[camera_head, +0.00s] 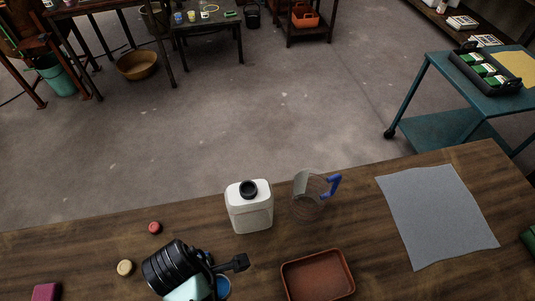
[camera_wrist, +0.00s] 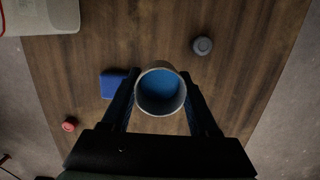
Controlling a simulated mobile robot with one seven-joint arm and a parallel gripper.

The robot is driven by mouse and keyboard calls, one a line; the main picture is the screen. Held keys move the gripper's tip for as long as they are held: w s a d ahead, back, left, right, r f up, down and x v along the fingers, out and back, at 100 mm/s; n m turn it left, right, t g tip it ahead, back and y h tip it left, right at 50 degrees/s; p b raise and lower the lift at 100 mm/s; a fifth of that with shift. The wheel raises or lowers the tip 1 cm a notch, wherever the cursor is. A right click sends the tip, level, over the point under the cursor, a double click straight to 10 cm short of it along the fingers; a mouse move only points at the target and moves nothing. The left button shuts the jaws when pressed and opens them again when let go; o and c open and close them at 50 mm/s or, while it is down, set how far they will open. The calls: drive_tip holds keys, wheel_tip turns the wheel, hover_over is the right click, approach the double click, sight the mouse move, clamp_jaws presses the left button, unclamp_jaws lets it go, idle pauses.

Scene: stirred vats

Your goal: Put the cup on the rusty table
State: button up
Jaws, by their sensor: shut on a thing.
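The cup (camera_wrist: 160,90) is round with a pale rim and a blue inside. In the wrist view it sits between the two fingers of my gripper (camera_wrist: 160,78), which is shut on it. In the head view my gripper (camera_head: 224,275) is at the bottom left over the near wooden table (camera_head: 100,240), and a blue bit of the cup (camera_head: 223,288) shows beside it, mostly hidden. A rust-brown framed table (camera_head: 25,45) stands at the far left, cut by the frame edge; I cannot tell for sure that it is the rusty table.
The near table holds a white jug (camera_head: 250,212), a clear pitcher (camera_head: 307,205), a red-brown tray (camera_head: 318,276) and a grey mat (camera_head: 440,215). A teal cart (camera_head: 440,90) stands right. A dark table (camera_head: 205,28) and a brown shelf (camera_head: 308,35) stand behind open floor.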

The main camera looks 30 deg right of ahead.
sight(230, 297)
drive_tip(key=shift+a+f, duration=0.1)
drive_tip(key=shift+f, duration=0.25)
wheel_tip(230, 297, down, 9)
drive_tip(key=shift+f+b, duration=0.15)
drive_tip(key=shift+b, duration=0.25)
drive_tip(key=shift+f, duration=0.1)
drive_tip(key=shift+f, duration=0.1)
drive_tip(key=o, duration=1.4)
